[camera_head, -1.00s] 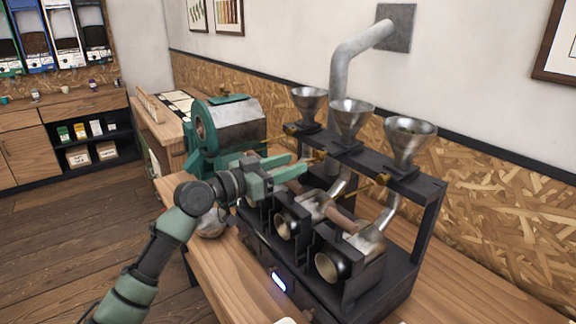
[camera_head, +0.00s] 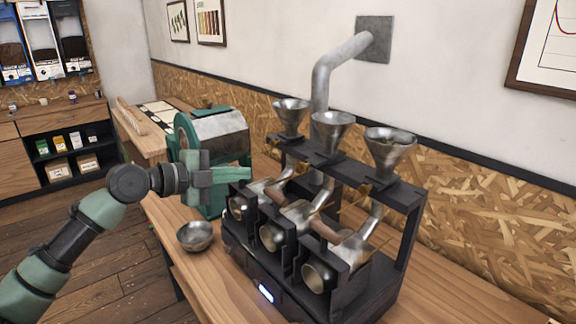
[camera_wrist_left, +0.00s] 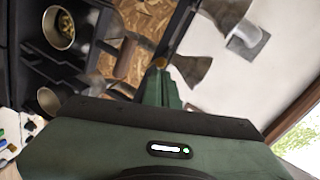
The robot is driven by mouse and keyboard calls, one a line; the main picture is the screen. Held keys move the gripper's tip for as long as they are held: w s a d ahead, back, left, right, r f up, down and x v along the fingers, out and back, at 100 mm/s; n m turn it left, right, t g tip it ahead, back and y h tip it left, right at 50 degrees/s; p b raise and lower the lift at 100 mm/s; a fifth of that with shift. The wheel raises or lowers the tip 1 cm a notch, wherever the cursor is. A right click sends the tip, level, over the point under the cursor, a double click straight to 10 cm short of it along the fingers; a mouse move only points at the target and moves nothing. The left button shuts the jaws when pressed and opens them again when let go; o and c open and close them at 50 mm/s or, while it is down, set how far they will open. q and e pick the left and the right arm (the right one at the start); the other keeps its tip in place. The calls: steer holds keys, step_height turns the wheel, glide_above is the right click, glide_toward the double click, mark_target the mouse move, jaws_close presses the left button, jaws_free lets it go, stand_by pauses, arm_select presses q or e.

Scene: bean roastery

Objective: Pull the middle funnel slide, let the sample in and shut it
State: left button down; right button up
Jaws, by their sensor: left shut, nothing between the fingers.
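The middle funnel (camera_head: 332,130) sits on the dark rack between two other metal funnels; I cannot tell whether it holds beans. Its brass slide knob (camera_head: 300,168) shows below it, partly lost against the chutes. My left gripper (camera_head: 246,174) is shut and empty, to the left of that knob and apart from it. In the left wrist view the shut fingers (camera_wrist_left: 157,82) point up toward a brass knob (camera_wrist_left: 160,62). The middle roasting drum (camera_head: 271,237) stands open toward me. A drum with beans in it (camera_wrist_left: 62,30) shows in the left wrist view. My right gripper is out of view.
The right funnel (camera_head: 390,147) holds beans. A metal bowl (camera_head: 195,236) stands on the wooden bench left of the dark roaster frame (camera_head: 345,300). A green roasting machine (camera_head: 218,140) stands behind my left gripper. A wide pipe (camera_head: 322,95) rises behind the rack.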

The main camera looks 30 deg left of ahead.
arm_select(q)
steer(key=m, duration=0.3)
steer(key=p, duration=0.2)
glide_toward(299, 167)
steer(key=shift+m+g, duration=0.3)
steer(key=shift+g, duration=0.1)
steer(key=p+x, duration=0.5)
steer(key=shift+w+r, duration=0.25)
steer(key=shift+r, duration=0.1)
steer(key=shift+w+d+f+p, duration=0.25)
steer(key=shift+w+d+p, duration=0.1)
steer(key=shift+w+p, duration=0.25)
